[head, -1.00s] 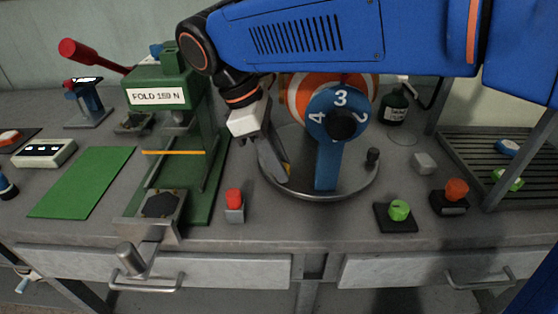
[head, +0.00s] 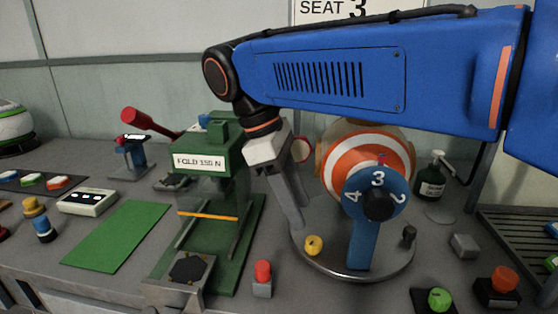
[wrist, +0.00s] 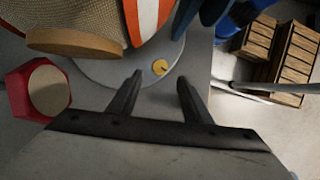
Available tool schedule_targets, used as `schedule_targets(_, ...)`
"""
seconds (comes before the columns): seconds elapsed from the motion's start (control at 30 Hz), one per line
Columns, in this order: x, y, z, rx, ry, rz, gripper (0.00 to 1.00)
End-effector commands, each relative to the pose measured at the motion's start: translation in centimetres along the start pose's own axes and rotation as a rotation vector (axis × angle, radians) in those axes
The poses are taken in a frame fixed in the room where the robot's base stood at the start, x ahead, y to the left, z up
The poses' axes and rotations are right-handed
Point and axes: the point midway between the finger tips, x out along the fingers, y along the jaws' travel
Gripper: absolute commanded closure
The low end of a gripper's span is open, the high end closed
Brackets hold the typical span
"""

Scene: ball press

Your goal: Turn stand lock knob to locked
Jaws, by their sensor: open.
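The round grey stand (head: 350,264) carries an orange-and-white striped ball (head: 345,160) and a blue post with a numbered dial (head: 362,240). A small yellow knob (head: 313,245) sits on the stand's left side, and a dark knob (head: 409,233) on its right; no label shows which is the lock. My gripper (head: 297,226) is open and empty, pointing down just above and behind the yellow knob in the head view. In the wrist view the yellow knob (wrist: 160,67) shows just beyond and between the open fingertips (wrist: 159,79), apparently untouched. Its lock setting cannot be read.
A green press (head: 215,215) stands left of the stand, with a red-topped block (head: 262,280) between them in front. A dark bottle (head: 431,180) is behind right. A grey block (head: 464,246) and green and orange buttons lie at right.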

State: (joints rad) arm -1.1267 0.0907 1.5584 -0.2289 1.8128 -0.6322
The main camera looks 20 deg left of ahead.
Motion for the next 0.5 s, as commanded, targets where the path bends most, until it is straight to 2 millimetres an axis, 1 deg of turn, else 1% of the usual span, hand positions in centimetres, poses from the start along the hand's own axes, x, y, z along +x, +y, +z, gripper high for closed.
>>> schedule_targets(0.03, -1.1, 0.0, -0.1, 0.0, 0.002, 0.002, 0.55)
schedule_targets(0.1, -2.5, 0.0, -0.1, -0.001, 0.002, 0.002, 0.55)
schedule_targets(0.3, -6.2, 0.0, -0.1, -0.001, 0.001, 0.001, 0.55)
schedule_targets(0.4, -7.6, 0.0, -0.1, 0.0, 0.002, 0.001, 0.55)
schedule_targets(0.5, -8.6, 0.0, -0.1, 0.0, 0.001, 0.0, 0.55)
